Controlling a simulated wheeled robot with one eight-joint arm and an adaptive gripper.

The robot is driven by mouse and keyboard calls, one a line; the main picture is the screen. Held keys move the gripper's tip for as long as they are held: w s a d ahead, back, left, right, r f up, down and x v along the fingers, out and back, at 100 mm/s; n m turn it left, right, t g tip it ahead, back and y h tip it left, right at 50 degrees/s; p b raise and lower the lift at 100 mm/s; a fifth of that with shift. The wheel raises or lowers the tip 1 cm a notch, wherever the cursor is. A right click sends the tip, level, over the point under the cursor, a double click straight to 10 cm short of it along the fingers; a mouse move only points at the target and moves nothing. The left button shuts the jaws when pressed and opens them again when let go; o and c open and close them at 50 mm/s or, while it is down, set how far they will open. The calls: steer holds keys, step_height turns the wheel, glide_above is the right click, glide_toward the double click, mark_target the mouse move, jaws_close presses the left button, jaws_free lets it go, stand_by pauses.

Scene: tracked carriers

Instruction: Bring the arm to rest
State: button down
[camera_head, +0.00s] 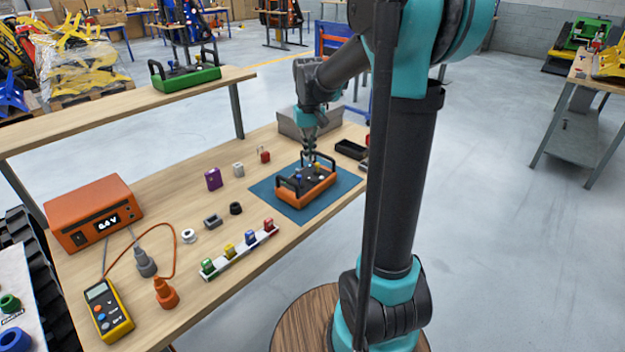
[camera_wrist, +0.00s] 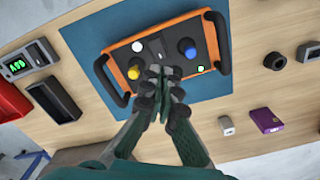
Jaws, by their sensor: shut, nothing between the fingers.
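My gripper (camera_head: 309,155) is at the end of my outstretched arm, above the orange control box on the workbench. In the wrist view my gripper (camera_wrist: 160,75) has its fingertips together with nothing between them. The orange control box (camera_head: 318,193) has black handles at both ends and blue and yellow knobs on top. It lies on a blue mat (camera_head: 292,212). In the wrist view the box (camera_wrist: 205,35) shows a blue knob, a yellow knob, a white button and a small green light. The fingertips hide part of its near edge; whether they touch it I cannot tell.
An orange power supply (camera_head: 95,213), a yellow multimeter (camera_head: 108,310) and a white strip (camera_head: 240,255) with colored pieces stand on the bench. A raised shelf (camera_head: 100,112) holds a green control box (camera_head: 185,78). A black tray (camera_head: 350,149) lies beyond the mat. Open floor is at right.

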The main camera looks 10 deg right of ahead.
steer(key=s+d+f+t, duration=0.1)
steer(key=s+f, duration=0.3)
steer(key=s, duration=0.3)
steer(key=s+d+f+t, duration=0.1)
steer(key=s+f, duration=0.3)
steer(key=s, duration=0.3)
steer(key=s+d+f+m+t, duration=0.1)
steer(key=s+f, duration=0.3)
steer(key=s, duration=0.4)
steer(key=shift+d+t, duration=0.55)
steer(key=shift+t, duration=0.05)
steer(key=shift+a, duration=0.1)
